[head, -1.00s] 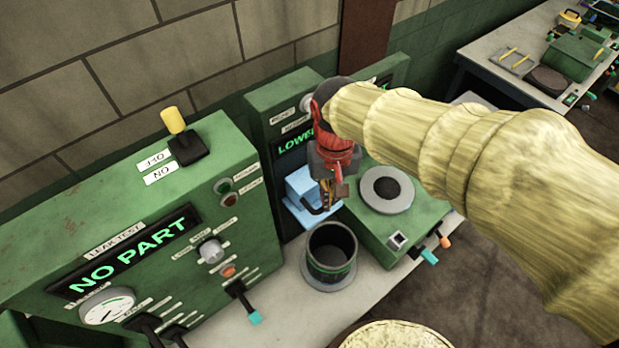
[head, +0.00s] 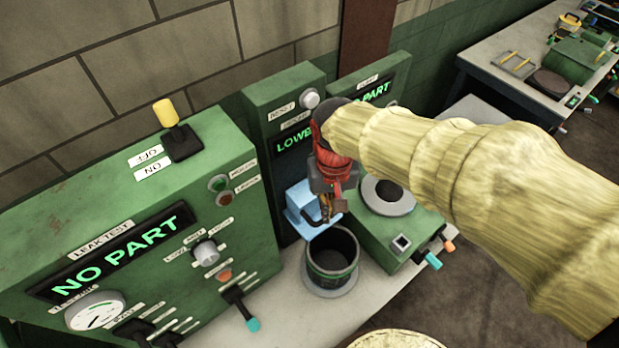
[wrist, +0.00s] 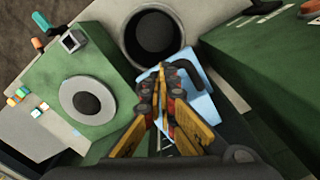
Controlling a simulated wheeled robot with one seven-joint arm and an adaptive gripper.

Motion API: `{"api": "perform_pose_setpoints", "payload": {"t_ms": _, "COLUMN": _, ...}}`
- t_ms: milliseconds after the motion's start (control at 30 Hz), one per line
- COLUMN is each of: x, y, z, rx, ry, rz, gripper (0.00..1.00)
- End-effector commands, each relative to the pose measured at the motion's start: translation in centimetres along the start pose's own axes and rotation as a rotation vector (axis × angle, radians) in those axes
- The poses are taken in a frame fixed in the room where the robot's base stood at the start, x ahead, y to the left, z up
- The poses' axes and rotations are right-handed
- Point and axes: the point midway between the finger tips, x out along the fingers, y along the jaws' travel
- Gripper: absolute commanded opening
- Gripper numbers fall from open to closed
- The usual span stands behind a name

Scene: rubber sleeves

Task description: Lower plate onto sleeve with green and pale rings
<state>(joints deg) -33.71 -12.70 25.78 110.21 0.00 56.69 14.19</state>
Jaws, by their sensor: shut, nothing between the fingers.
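The sleeve (head: 331,272) is a dark upright open cylinder with a green band low on its side, standing on a round grey base. I cannot clearly make out a pale ring. Its dark mouth shows at the top of the wrist view (wrist: 153,34). The light blue plate part (head: 300,203) sits behind the sleeve, on the front of a green press unit. It also shows in the wrist view (wrist: 203,112), with a dark bent handle (wrist: 193,68). My gripper (head: 327,217) is shut and empty, pointing down over the blue part, with its fingertips (wrist: 163,70) close beside the handle. I cannot tell whether they touch.
The press unit's display (head: 293,141) reads partly "LOWE", the rest hidden by my arm. A leak test panel (head: 130,240) reading "NO PART" stands at left. A green box with a round grey disc (head: 388,208) stands right of the sleeve. Bare bench (head: 290,318) lies in front.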

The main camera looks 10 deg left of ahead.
Motion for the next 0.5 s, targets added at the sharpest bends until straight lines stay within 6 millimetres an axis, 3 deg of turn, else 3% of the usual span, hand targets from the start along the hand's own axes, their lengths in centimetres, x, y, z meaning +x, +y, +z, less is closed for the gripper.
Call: {"api": "perform_pose_setpoints", "payload": {"t_ms": 500, "x": 3.1, "y": 0.0, "z": 0.1, "rx": 0.0, "ry": -0.002, "rz": 0.001, "gripper": 0.0}}
